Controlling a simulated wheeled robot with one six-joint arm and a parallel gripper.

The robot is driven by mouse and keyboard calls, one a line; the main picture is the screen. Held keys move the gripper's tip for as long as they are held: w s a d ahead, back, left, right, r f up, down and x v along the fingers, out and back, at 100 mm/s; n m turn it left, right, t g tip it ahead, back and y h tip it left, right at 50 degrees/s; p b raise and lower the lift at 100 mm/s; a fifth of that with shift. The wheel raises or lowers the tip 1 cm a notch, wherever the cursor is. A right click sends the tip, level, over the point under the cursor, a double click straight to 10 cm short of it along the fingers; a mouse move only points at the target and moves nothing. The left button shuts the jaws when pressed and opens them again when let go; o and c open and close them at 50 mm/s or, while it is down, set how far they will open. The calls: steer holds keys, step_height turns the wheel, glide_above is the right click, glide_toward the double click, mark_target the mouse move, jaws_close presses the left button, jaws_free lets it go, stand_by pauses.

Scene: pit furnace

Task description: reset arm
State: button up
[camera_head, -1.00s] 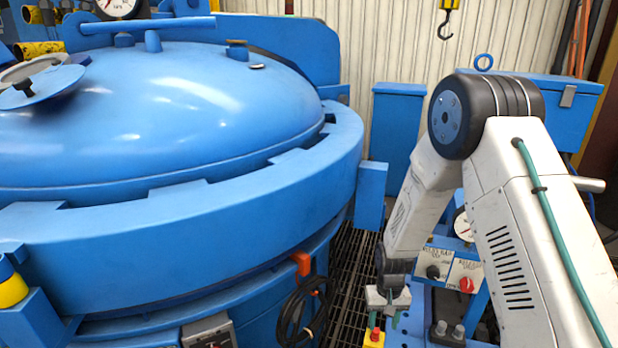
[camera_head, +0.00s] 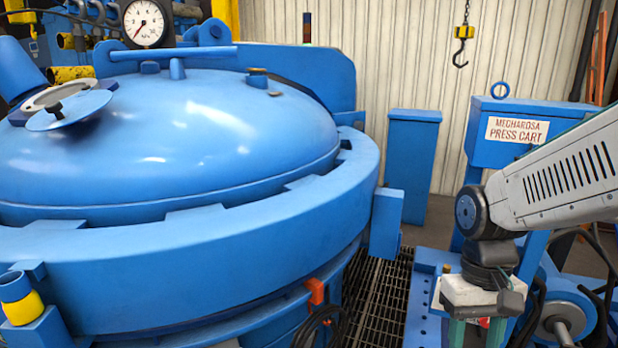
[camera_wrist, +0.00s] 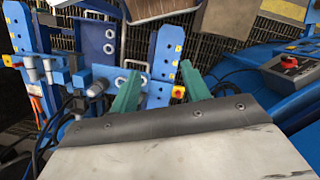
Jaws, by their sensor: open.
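My gripper (camera_head: 479,332) is at the lower right of the head view, pointing down beside the blue press cart. Its two green fingers are apart, with nothing between them. In the wrist view the green fingers (camera_wrist: 160,92) spread over the cart's blue frame, and a small yellow block with a red button (camera_wrist: 179,91) shows just beside the right finger. My forearm reaches in from the right edge of the head view.
The large blue furnace (camera_head: 190,240) with its domed lid fills the left. The press cart (camera_head: 515,145) stands at the right. A blue cabinet (camera_head: 410,160) stands behind. A floor grating (camera_head: 375,300) lies between furnace and cart.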

steer(key=s+r+t, duration=0.4)
steer(key=s+r, duration=0.5)
steer(key=shift+s+d, duration=0.25)
steer(key=shift+d, duration=0.2)
